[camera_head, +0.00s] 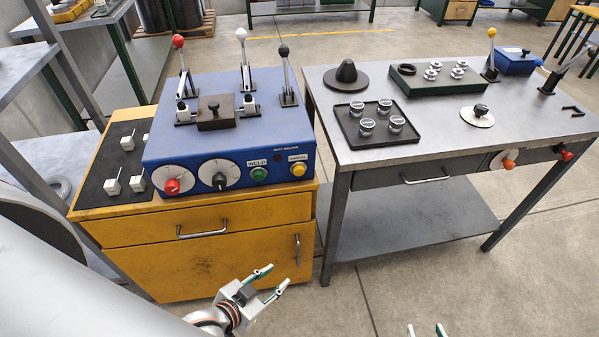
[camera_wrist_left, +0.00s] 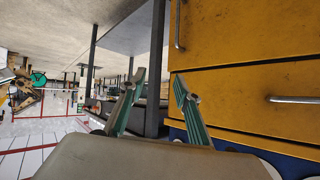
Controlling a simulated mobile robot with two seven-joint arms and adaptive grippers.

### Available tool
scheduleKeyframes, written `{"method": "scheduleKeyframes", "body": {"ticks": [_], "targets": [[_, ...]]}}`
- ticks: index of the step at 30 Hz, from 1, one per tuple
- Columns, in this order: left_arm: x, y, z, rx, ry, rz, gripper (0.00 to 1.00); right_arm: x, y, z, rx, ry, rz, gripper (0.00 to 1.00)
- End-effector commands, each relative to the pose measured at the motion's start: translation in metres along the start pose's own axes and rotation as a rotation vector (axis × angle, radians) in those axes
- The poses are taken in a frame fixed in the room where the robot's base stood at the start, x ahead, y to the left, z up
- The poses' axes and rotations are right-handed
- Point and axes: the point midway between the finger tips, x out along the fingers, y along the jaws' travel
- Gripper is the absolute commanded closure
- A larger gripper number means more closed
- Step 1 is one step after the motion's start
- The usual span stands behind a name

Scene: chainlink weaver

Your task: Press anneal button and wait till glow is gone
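The blue welder box (camera_head: 225,135) stands on the yellow cabinet. The yellow anneal button (camera_head: 298,170) is on the right of its front panel, under a small label. The green weld button (camera_head: 259,174) is to its left. I see no clear glow on the box. My left gripper (camera_head: 278,275) is open and empty, in front of the cabinet and below the button, not touching it. In the left wrist view its fingers (camera_wrist_left: 159,76) are apart beside the yellow drawers. Only the fingertips of my right gripper (camera_head: 425,331) show at the bottom edge, apart and empty.
Three levers rise from the box, including a red-knobbed one (camera_head: 178,41). Dials (camera_head: 172,181) sit left of the buttons. A drawer handle (camera_head: 201,230) juts from the yellow cabinet. A metal table (camera_head: 420,162) with a black tray (camera_head: 350,135) stands to the right.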

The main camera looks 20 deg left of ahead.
Motion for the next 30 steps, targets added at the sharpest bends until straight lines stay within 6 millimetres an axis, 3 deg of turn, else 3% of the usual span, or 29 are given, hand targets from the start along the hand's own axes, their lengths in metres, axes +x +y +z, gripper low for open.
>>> {"method": "scheduleKeyframes", "body": {"ticks": [1,4,5,30], "targets": [[0.0,-0.0001,-0.0001,0.0,0.0,0.0,0.7,0.0001,-0.0001,-0.0001,0.0,0.0,0.0,0.6],[0.0,-0.0001,-0.0001,0.0,0.0,0.0,0.96,0.0001,-0.0001,-0.0002,0.0,0.0,0.0,0.6],[0.0,-0.0001,-0.0001,0.0,0.0,0.0,1.0,0.0,-0.0001,-0.0003,0.0,0.0,0.0,0.6],[0.0,-0.0003,-0.0003,0.001,0.0,0.0,1.0,-0.0004,0.0007,-0.0039,0.0,0.007,0.001,0.6]]}}
